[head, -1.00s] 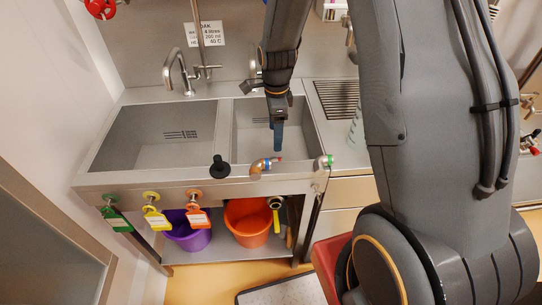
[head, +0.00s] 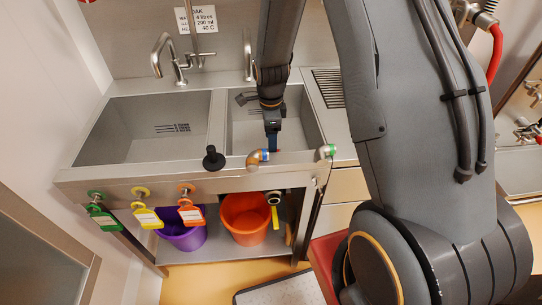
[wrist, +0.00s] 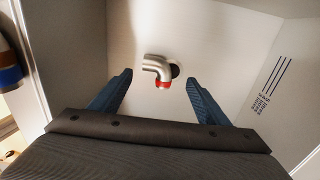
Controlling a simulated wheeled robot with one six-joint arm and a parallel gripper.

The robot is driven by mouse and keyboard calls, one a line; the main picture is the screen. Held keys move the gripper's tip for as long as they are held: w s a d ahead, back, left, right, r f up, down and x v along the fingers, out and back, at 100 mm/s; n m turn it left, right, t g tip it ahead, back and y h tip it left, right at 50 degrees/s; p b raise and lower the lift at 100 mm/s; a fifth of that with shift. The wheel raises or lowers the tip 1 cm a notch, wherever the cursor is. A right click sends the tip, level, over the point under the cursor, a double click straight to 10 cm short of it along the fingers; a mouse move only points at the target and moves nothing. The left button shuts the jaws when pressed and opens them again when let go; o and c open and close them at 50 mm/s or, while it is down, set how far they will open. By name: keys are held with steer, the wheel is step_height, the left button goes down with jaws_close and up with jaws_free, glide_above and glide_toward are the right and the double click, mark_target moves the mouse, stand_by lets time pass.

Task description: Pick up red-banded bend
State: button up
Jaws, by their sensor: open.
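The red-banded bend (wrist: 156,66) is a shiny metal elbow with a red band at one end. In the wrist view it lies in the pale sink basin beside a dark round opening. My gripper (wrist: 159,77) is open, its two blue fingers either side of the bend in the picture, and the bend appears beyond the fingertips, not held. In the head view my gripper (head: 273,146) points down into the right basin (head: 240,125). The red-banded bend cannot be made out there.
A blue-banded bend (head: 256,158), a black plunger-like piece (head: 213,158) and a green-banded bend (head: 327,151) are on the sink's front ledge. The left basin (head: 130,135) is empty. Purple (head: 184,232) and orange (head: 245,217) buckets stand below.

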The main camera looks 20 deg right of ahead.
steer(key=f, duration=0.1)
steer(key=f+p, duration=0.1)
steer(key=f, duration=0.1)
steer(key=shift+s, duration=0.25)
steer(key=shift+f+p, duration=0.4)
steer(key=shift+f, duration=0.35)
steer(key=c, duration=1.4)
steer(key=shift+o, duration=0.2)
steer(key=shift+w+r, duration=0.1)
steer(key=shift+r, duration=0.05)
